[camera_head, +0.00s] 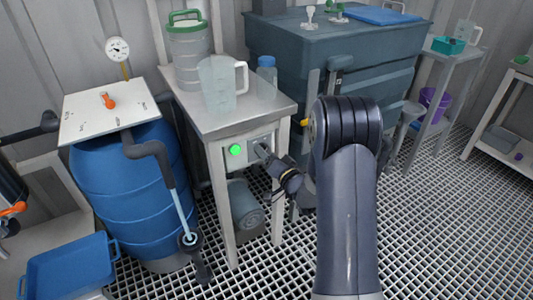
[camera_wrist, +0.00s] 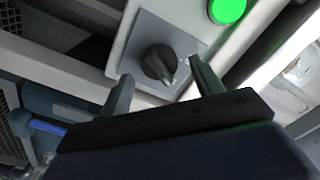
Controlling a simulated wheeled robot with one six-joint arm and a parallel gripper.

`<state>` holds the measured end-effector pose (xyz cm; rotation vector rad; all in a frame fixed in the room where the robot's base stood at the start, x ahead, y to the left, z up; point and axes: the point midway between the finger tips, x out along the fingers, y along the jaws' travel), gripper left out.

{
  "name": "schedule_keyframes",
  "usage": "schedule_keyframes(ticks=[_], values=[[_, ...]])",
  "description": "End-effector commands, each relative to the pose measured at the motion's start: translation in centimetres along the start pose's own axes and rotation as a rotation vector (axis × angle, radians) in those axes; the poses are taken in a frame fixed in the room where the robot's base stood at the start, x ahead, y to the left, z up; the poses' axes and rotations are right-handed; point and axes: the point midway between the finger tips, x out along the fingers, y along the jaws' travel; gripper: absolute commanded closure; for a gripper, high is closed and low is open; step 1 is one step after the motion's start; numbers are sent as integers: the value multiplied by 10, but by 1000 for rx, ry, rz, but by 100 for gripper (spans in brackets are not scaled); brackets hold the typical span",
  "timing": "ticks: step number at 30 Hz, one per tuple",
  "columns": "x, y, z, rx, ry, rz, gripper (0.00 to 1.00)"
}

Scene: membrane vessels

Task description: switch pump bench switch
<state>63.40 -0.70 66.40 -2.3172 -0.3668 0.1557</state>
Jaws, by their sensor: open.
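The knob's pale pointer mark faces toward my gripper. My gripper (camera_wrist: 162,75) is open, with one finger on each side of the knob and the knob a little beyond the fingertips. I cannot tell whether they touch. In the head view, my gripper (camera_head: 262,150) reaches the front of the box and mostly hides the knob.
The bench (camera_head: 240,122) carries a clear jug (camera_head: 220,85), a blue-capped bottle (camera_head: 266,80) and a green-lidded container (camera_head: 188,55). A blue barrel (camera_head: 130,205) stands at left. A dark tank (camera_head: 330,45) stands behind right.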

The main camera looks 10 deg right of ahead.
Motion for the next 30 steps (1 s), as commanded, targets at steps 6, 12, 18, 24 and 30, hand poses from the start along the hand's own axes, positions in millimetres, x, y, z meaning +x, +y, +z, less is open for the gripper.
schedule_keyframes(ticks=[6,12,18,24,30], values=[[-44,0,-2,2,1,4,38],[-79,0,-1,1,1,3,38],[-95,0,0,0,1,0,38],[-96,0,0,-1,0,-1,38],[-94,0,0,-1,0,-2,38]])
